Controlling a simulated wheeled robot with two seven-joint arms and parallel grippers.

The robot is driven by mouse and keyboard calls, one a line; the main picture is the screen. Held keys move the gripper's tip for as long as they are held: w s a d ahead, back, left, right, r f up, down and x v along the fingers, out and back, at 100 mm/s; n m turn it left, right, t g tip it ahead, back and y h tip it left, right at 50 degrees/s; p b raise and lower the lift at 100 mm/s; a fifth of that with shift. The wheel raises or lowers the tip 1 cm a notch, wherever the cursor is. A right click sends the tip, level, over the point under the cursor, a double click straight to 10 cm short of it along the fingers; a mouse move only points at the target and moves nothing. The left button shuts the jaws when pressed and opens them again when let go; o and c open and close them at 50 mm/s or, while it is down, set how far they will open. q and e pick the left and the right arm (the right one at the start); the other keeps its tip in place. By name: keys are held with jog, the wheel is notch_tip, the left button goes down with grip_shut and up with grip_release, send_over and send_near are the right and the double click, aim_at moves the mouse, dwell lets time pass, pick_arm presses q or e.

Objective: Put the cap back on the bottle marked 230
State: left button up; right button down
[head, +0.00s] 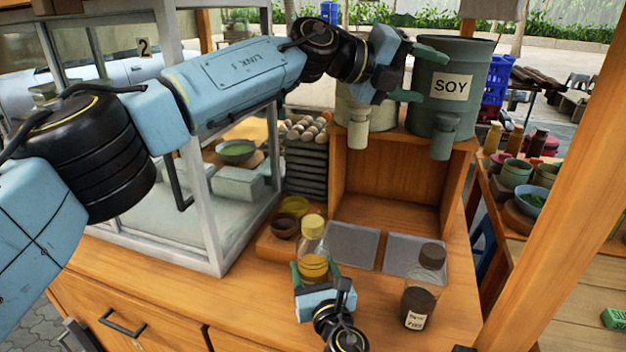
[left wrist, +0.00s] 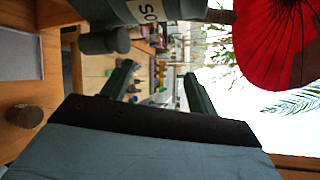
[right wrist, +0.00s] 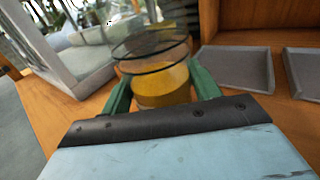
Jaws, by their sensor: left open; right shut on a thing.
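A second bottle (head: 418,300) with dark liquid stands to the right, with a dark brown top (head: 432,255) and a white label too small to read surely. My left gripper (head: 418,74) is raised beside the SOY pot, open; its fingers (left wrist: 158,88) hold nothing.
The SOY pot (head: 450,70) and a paler pot stand on a wooden shelf box (head: 390,185). Two flat grey trays (head: 352,245) lie behind the bottles. Small bowls (head: 287,222) and a glass case (head: 160,220) are at left. A wooden post (head: 545,190) rises at right.

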pick_arm(q)
notch_tip(320, 180, down, 6)
jog(key=s+a+n+g+y, duration=0.2)
jog(key=y, duration=0.1)
jog(key=n+g+y, duration=0.2)
jog(key=n+y, duration=0.7)
jog(key=y, duration=0.3)
send_over(313, 221)
notch_tip(313, 221, down, 11)
jog(key=shift+f, duration=0.1)
jog(key=shift+f, duration=4)
